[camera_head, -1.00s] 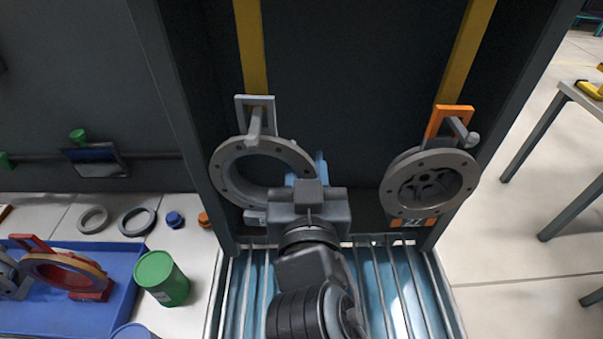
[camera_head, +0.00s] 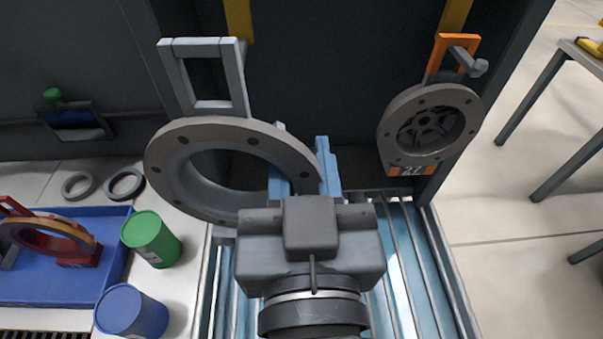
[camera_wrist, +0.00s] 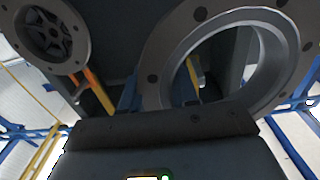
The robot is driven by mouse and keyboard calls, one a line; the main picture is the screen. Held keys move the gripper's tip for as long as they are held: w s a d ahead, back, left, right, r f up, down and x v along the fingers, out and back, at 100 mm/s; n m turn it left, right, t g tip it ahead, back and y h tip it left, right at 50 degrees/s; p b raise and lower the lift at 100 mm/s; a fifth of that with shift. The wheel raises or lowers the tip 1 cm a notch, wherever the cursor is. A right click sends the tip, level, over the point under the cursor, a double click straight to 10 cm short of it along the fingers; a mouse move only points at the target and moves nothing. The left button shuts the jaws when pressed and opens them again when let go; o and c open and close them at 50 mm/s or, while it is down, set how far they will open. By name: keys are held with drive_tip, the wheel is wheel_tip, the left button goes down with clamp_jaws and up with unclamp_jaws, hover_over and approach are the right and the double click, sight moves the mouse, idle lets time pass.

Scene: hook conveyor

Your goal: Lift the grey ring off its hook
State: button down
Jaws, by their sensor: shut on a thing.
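The grey ring (camera_head: 225,133) has bolt holes around its rim and a square grey frame (camera_head: 179,80) rising from its top. My gripper (camera_head: 303,165) is shut on the right side of its rim, with blue fingers on both sides of the wall. The ring hangs in front of the dark back panel, tilted, close to the head camera. No hook peg shows through the square frame. The grey ring's hook is not clearly visible. In the wrist view the grey ring (camera_wrist: 170,50) fills the upper right, beyond my gripper (camera_wrist: 160,88).
A second round flange (camera_head: 400,110) hangs by an orange frame (camera_head: 437,60) from its peg at the right. At the left are a blue tray (camera_head: 45,290) with red parts, a green can (camera_head: 150,240) and a blue can (camera_head: 130,312). A slatted blue surface (camera_head: 410,270) lies below.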

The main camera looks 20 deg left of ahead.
wheel_tip(320, 180, up, 9)
drive_tip(key=p, duration=0.3)
drive_tip(key=shift+r+p, duration=0.15)
drive_tip(key=shift+p, duration=0.2)
drive_tip(key=shift+r, duration=0.25)
drive_tip(key=shift+r+p, duration=0.4)
drive_tip(key=shift+r, duration=0.25)
drive_tip(key=shift+s, duration=0.1)
